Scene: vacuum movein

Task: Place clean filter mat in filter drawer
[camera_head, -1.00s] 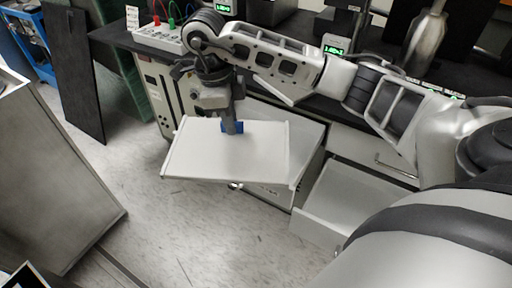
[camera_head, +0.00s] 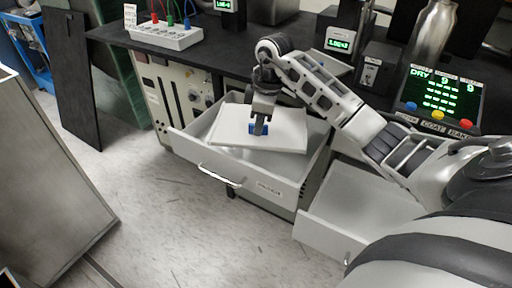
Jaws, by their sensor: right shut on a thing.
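The filter mat is a flat white panel (camera_head: 285,122) with a small blue tab (camera_head: 253,128). My right gripper (camera_head: 259,130) is shut on the blue tab from above. The mat lies tilted at the opening of the pulled-out grey drawer (camera_head: 195,146), inside its outline. Whether it touches the drawer floor I cannot tell. The drawer front has a metal handle (camera_head: 222,176) and a label that I cannot read surely. My left gripper is not in view.
A second open drawer (camera_head: 365,191) stands at the right, apparently empty. The black bench (camera_head: 215,58) above carries a white socket box (camera_head: 165,37), a display panel (camera_head: 440,95) and a steel bottle (camera_head: 434,35). A grey cabinet (camera_head: 50,175) stands at left; the floor between is clear.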

